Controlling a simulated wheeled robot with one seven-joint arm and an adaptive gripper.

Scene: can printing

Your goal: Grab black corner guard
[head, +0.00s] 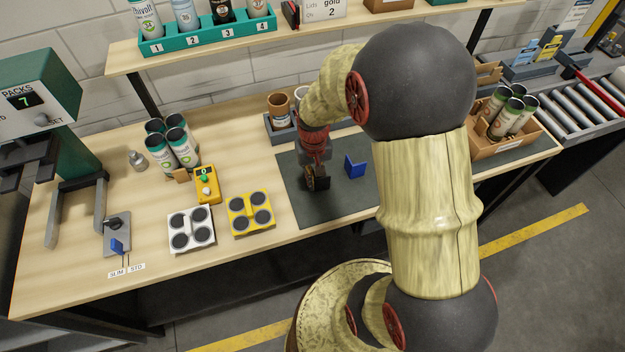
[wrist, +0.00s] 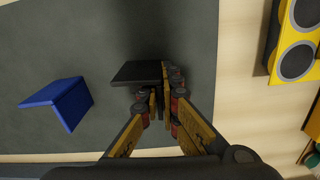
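The black corner guard (wrist: 137,72) shows in the wrist view as a dark flat panel at my fingertips, with its other leg running between them. My gripper (wrist: 160,98) has its fingers drawn close together on that leg, one on each side. In the head view my gripper (head: 316,172) points down over the dark mat, and the black guard is hard to tell from the fingers there. I cannot tell whether the guard touches the mat. A blue corner guard (wrist: 60,101) stands apart to the left in the wrist view; it also shows in the head view (head: 355,166).
The dark mat (head: 298,202) lies on the wooden bench. A yellow four-pad block (head: 251,213) and a white one (head: 191,229) sit left of it. Cups (head: 279,104) stand behind, and a cardboard box of cans (head: 532,140) is at the right.

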